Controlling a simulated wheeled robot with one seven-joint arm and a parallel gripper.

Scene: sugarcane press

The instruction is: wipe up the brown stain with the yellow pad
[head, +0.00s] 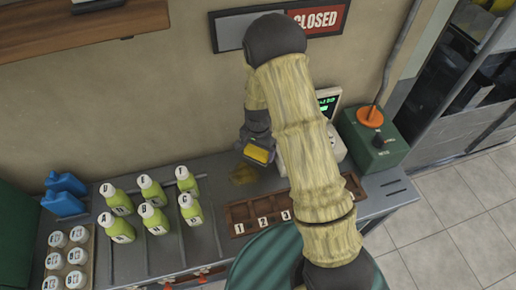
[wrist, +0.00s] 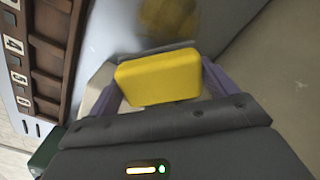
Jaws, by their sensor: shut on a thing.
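The yellow pad (wrist: 158,77) is held between the two purple-grey fingers of my gripper (wrist: 160,85) in the wrist view. In the head view my gripper (head: 256,158) and the yellow pad (head: 257,154) are above the back of the grey counter, close to the wall. The brown stain (head: 243,175) lies on the counter, just below and left of the pad in the head view. It also shows, blurred, beyond the pad in the wrist view (wrist: 168,18). The pad looks apart from the stain, but the exact height is unclear.
Several green-yellow bottles (head: 153,218) stand left of the stain on the counter (head: 215,245). A brown numbered tray (head: 237,215) lies in front of the stain, partly behind my arm. A green box (head: 375,145) with an orange knob stands right. Blue jugs (head: 63,195) stand far left.

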